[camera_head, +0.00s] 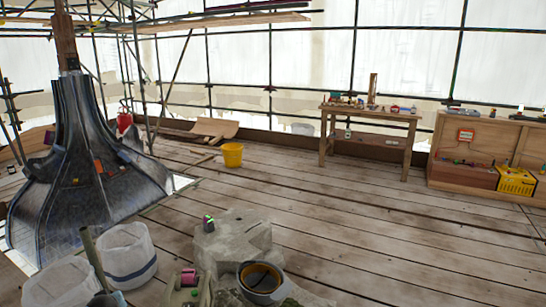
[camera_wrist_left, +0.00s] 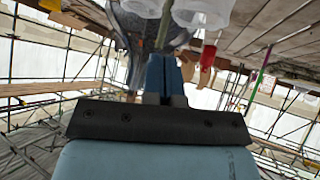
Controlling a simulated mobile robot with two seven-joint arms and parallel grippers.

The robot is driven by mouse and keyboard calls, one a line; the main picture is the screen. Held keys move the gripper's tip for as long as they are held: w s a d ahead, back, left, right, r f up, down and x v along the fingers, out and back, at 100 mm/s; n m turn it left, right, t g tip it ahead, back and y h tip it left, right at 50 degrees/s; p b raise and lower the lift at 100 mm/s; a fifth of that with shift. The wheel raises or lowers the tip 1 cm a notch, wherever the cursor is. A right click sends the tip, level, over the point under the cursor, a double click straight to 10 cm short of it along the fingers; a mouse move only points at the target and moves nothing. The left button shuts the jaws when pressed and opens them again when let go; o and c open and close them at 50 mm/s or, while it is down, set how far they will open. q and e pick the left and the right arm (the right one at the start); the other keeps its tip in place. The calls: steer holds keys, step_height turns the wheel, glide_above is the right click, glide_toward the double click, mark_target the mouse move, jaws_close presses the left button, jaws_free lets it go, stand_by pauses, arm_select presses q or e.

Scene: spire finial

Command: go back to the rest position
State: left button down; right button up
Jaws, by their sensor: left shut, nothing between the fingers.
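My left gripper (camera_wrist_left: 163,72) shows in the left wrist view as two blue fingers close together, shut with nothing between them. That view looks tilted over, with the plank floor along its top edge. The dark spire (camera_head: 75,150) stands at the left in the head view, with a brown post (camera_head: 65,40) at its top. Behind the fingers in the wrist view are white sacks or buckets (camera_wrist_left: 203,12) and part of the dark spire (camera_wrist_left: 132,28), apart from the fingers as far as I can tell. My right gripper is in neither view.
White sacks (camera_head: 128,255) and a pale stone block (camera_head: 235,243) stand close in front. A yellow bucket (camera_head: 232,155) is on the planks (camera_head: 330,215). A workbench (camera_head: 368,112) and a wooden cabinet (camera_head: 470,140) stand at back right. The middle floor is clear.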

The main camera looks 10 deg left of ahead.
arm_select(q)
steer(key=s+d+f+m+t+h, duration=0.1)
steer(key=s+d+f+m+h, duration=0.45)
steer(key=s+d, duration=0.7)
steer(key=s+d+r+m+t+h, duration=0.1)
steer(key=s+d+r+m+h, duration=0.25)
steer(key=s+d+m, duration=1.2)
steer(key=s+d+r+n+t, duration=0.1)
steer(key=d+n, duration=0.7)
steer(key=d, duration=0.2)
step_height(320, 180, up, 16)
steer(key=s+a+p, duration=0.1)
steer(key=p, duration=1.9)
steer(key=shift+s+a+p, duration=0.25)
steer(key=shift+p, duration=0.15)
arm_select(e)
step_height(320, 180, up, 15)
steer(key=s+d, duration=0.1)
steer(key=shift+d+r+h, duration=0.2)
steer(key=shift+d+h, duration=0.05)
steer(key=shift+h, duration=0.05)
